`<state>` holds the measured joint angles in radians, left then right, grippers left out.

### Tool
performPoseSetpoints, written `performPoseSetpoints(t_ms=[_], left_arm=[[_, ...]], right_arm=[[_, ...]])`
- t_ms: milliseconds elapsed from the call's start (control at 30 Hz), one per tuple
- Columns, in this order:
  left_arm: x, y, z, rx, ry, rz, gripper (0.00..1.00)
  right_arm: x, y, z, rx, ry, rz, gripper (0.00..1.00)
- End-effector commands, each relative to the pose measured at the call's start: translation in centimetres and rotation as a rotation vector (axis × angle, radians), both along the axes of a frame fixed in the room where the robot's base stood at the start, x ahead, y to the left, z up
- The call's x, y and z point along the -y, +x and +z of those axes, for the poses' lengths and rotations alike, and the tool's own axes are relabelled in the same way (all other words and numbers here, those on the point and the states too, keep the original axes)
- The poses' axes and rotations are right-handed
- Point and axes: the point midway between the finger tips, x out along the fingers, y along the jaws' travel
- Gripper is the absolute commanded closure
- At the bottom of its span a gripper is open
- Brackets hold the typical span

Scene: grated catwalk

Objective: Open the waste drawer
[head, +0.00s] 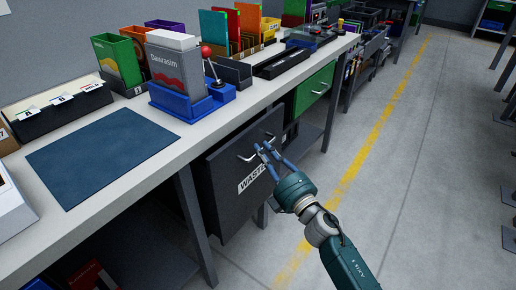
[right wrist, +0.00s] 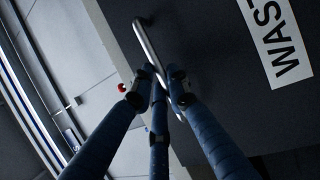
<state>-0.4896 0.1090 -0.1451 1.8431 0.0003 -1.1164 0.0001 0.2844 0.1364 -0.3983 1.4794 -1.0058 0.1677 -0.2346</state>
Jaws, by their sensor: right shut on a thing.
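The waste drawer (head: 220,192) is a dark grey front under the bench, with a white label (head: 250,182) whose visible letters begin "WAST". Its metal bar handle (head: 247,157) runs across the upper part of the front. My right gripper (head: 264,148) is at the handle, its blue fingers closed on the bar. In the right wrist view the handle (right wrist: 146,42) runs in between the fingertips (right wrist: 160,82), and the label (right wrist: 272,38) shows at upper right. I cannot tell whether the drawer front stands out from the bench. My left gripper is not in view.
The bench top (head: 150,172) carries a blue mat (head: 100,157), a grey box in a blue holder (head: 178,98), and several bins. A green drawer (head: 314,88) is farther along. Floor with a yellow line (head: 372,150) lies clear to the right.

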Motion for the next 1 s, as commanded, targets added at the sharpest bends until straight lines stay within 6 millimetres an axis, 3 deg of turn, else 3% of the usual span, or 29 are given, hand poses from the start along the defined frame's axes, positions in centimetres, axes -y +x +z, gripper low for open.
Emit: performPoseSetpoints(t_ms=[400,700,1000], left_arm=[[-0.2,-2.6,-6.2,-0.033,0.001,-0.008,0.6],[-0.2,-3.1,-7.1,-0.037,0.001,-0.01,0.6],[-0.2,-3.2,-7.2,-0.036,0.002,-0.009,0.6]], right_arm=[[10.5,-7.8,-0.3,-0.007,-0.006,0.0,1.0],[17.9,-13.2,-0.2,-0.006,-0.003,0.002,1.0],[22.1,-16.2,-0.2,-0.004,-0.003,0.001,1.0]])
